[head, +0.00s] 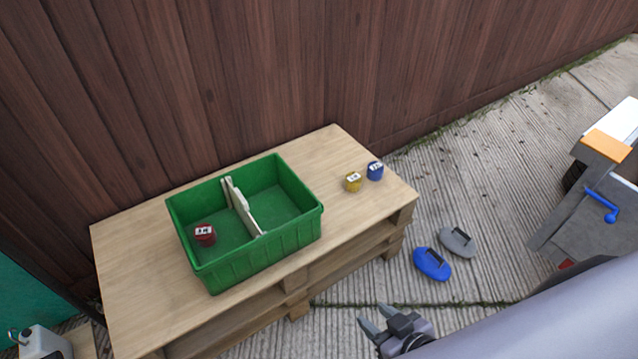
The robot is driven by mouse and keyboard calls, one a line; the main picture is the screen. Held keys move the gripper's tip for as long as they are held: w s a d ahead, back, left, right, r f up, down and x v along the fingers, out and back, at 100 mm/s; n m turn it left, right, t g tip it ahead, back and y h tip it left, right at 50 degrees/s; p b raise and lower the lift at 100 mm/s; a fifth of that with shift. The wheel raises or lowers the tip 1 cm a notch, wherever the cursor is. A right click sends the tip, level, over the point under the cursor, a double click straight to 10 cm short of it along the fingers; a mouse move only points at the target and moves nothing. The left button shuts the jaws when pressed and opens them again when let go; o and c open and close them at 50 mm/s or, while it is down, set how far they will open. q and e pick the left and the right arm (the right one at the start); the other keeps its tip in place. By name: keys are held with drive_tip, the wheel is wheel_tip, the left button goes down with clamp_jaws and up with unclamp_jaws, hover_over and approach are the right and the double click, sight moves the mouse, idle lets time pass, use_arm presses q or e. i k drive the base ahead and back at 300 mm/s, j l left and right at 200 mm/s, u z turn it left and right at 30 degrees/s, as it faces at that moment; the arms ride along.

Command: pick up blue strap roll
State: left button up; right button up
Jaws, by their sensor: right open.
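The blue strap roll (375,171) stands at the right end of the wooden bench top, with a pale label on it. A yellow strap roll (353,181) stands just to its left. My right gripper (372,320) is open and empty at the bottom of the view, in front of the bench and well short of the blue roll. My left gripper is not in view.
A green crate (263,247) with a pale divider (241,207) stands on the bench (130,261); a red roll (205,234) lies in its left compartment. A wooden wall (270,75) rises behind.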

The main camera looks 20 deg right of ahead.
sight(375, 170)
drive_tip(key=i+l+z, duration=0.3)
drive_tip(key=i+l, duration=0.35)
drive_tip(key=l, duration=0.35)
drive_tip(key=i+l+z, duration=0.35)
drive_tip(key=i+l, duration=0.35)
drive_tip(key=l, duration=0.15)
